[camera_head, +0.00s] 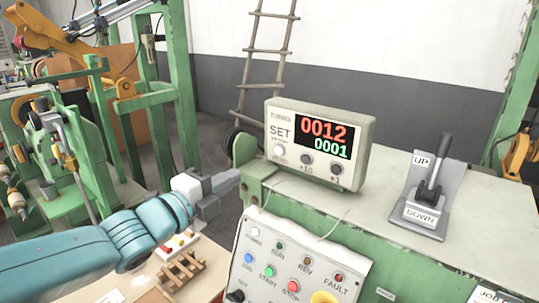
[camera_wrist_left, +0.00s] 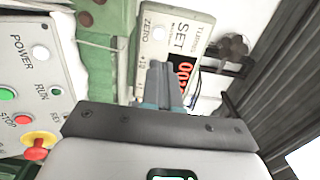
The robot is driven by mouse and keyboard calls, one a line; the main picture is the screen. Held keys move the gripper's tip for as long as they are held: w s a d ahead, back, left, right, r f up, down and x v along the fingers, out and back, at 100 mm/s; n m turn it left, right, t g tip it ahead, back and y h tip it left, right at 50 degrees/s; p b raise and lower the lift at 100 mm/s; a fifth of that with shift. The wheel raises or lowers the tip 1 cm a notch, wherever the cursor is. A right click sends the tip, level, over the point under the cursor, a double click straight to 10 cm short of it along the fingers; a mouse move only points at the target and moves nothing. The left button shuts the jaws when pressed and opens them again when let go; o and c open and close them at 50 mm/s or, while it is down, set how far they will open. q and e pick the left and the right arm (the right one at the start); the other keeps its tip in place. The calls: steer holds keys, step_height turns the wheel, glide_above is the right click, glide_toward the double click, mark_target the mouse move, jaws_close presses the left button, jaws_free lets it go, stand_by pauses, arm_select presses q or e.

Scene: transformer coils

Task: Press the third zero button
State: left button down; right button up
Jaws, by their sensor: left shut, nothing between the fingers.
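The counter box (camera_head: 320,145) stands on the green cabinet, reading 0012 in red and 0001 in green. Below its SET label is a white button (camera_head: 279,151), with two dark buttons to its right. The wrist view shows the box on its side, with the white button (camera_wrist_left: 158,33) by the word ZERO. My left gripper (camera_head: 234,180) is shut and empty, to the left of and below the white button, apart from it in the head view. In the wrist view its fingertips (camera_wrist_left: 161,68) overlap the box face and hide part of it. My right gripper is not in view.
A control panel (camera_head: 262,262) with coloured buttons slopes below the counter. An UP/DOWN lever (camera_head: 430,185) stands on the cabinet top (camera_head: 385,200) to the right. A thin cable runs down from the counter. Green machinery (camera_head: 90,130) stands at the left.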

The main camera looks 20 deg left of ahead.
mark_target(279, 149)
arm_select(q)
steer(key=p+x, duration=0.4)
steer(key=x, duration=0.9)
steer(key=shift+w+f, duration=0.15)
steer(key=shift+d, duration=0.1)
steer(key=shift+w+d+f+b, duration=0.15)
steer(key=shift+w+b, duration=0.2)
steer(key=shift+w, duration=0.05)
steer(key=shift+w+b, duration=0.1)
steer(key=shift+b, duration=0.25)
steer(key=shift+r, duration=0.5)
